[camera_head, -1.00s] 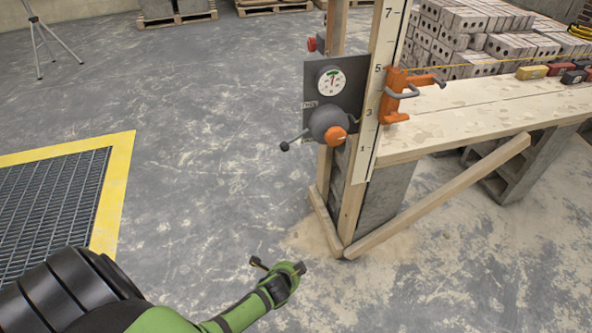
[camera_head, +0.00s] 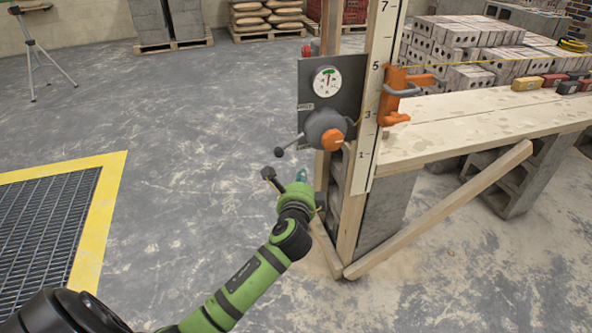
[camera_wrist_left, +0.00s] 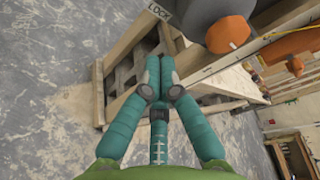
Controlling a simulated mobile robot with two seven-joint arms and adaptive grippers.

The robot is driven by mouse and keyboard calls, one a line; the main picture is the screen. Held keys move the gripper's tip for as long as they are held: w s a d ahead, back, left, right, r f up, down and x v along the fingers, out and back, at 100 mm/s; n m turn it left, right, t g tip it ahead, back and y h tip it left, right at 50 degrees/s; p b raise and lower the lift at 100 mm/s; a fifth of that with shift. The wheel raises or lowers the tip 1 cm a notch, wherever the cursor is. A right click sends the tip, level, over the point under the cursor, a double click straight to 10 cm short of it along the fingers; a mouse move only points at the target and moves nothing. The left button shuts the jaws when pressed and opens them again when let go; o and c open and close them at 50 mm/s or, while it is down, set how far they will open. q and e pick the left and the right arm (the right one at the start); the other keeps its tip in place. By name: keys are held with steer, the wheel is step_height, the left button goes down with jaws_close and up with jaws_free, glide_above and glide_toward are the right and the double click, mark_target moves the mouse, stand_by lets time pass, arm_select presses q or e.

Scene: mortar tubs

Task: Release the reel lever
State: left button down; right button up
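The reel (camera_head: 325,127) is a dark grey round housing with an orange knob (camera_head: 332,139), on a grey plate fixed to a wooden post. Its lever (camera_head: 288,147) sticks out to the lower left and ends in a dark ball. My left gripper (camera_head: 301,175) is just below the lever and apart from it. In the left wrist view its two teal fingers (camera_wrist_left: 160,72) lie close together with nothing between them. The lever cannot be made out there. My right gripper is out of view.
A dial gauge (camera_head: 327,81) sits above the reel. An orange clamp (camera_head: 393,93) grips the numbered staff (camera_head: 378,90) to the right. A plank bench (camera_head: 470,118) and slanted brace (camera_head: 445,205) stand further right. The floor left of the post is open.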

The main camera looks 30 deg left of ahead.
mark_target(290, 144)
arm_select(q)
steer(key=w+a, duration=0.5)
steer(key=a, duration=0.1)
steer(key=shift+w+a+b, duration=0.15)
steer(key=shift+a+b, duration=0.15)
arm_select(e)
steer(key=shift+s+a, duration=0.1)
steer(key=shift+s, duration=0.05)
arm_select(q)
steer(key=shift+r, duration=0.1)
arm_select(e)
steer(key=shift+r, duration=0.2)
arm_select(q)
steer(key=shift+p, duration=0.8)
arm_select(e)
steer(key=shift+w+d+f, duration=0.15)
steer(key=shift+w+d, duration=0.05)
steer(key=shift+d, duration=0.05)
arm_select(q)
steer(key=shift+a+r+m+g+p, duration=0.2)
steer(key=shift+m+g+p, duration=0.15)
steer(key=shift+p, duration=0.5)
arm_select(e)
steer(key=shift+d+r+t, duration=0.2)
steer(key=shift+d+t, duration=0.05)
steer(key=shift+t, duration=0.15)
